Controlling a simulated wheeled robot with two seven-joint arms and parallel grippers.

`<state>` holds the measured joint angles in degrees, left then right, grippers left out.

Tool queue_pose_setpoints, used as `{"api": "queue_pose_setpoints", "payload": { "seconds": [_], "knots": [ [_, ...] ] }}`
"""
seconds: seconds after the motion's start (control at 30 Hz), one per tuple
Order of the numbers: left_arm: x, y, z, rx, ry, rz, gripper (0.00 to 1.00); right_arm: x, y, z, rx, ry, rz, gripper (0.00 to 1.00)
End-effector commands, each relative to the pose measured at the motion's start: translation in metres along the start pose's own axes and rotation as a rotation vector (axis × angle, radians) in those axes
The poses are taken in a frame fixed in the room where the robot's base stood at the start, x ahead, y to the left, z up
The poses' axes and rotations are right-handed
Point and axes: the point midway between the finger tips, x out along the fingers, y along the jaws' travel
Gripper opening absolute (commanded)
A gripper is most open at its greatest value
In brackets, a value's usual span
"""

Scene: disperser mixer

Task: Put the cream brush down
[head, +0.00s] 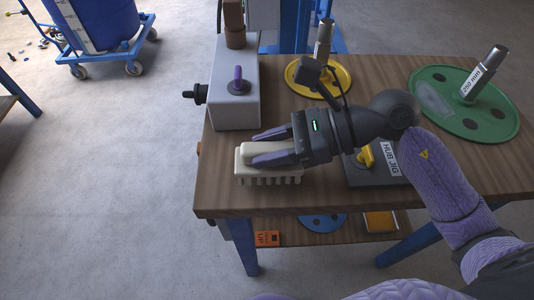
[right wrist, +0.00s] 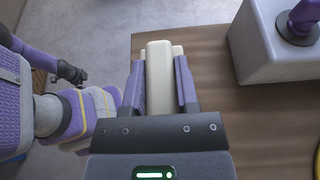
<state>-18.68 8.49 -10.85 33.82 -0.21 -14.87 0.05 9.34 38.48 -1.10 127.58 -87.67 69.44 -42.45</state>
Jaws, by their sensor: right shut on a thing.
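The cream brush (head: 268,178) is near the left front corner of the wooden table, bristles facing down. My right gripper (head: 280,152) comes in from the right and is shut on the brush's raised handle, one purple finger on each side. In the right wrist view the cream handle (right wrist: 160,78) lies between the two fingers (right wrist: 160,90). Whether the bristles touch the tabletop or hang just above it, I cannot tell. My left gripper does not show in the head view; a small dark gripper-like end (right wrist: 72,75) at the left of the right wrist view is probably it, its opening unclear.
A grey box (head: 232,95) with a purple knob stands behind the brush. The hub jig (head: 378,172), a yellow disc (head: 300,75) and a green disc (head: 425,125) are on the table (head: 220,190) to the right. Bare wood shows around the brush.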

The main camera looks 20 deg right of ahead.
Motion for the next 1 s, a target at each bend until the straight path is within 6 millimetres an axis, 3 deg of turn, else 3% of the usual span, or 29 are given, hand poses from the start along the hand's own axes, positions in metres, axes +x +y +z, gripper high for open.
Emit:
{"api": "queue_pose_setpoints", "payload": {
  "seconds": [0.07,0.4,0.43,0.57,1.0],
  "knots": [
    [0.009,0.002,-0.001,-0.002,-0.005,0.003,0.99,0.007,0.000,-0.016,0.005,0.001,0.001,0.00],
    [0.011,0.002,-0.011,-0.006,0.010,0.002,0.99,0.007,0.000,-0.018,0.000,0.001,0.000,0.00],
    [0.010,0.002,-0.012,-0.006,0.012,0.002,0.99,0.007,0.000,-0.017,0.000,0.001,0.000,0.44],
    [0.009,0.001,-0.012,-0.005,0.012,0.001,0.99,0.007,0.000,-0.016,0.000,0.001,0.000,0.72],
    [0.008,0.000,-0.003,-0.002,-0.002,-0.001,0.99,0.006,0.000,-0.015,0.000,0.000,0.000,0.73]
  ]
}}
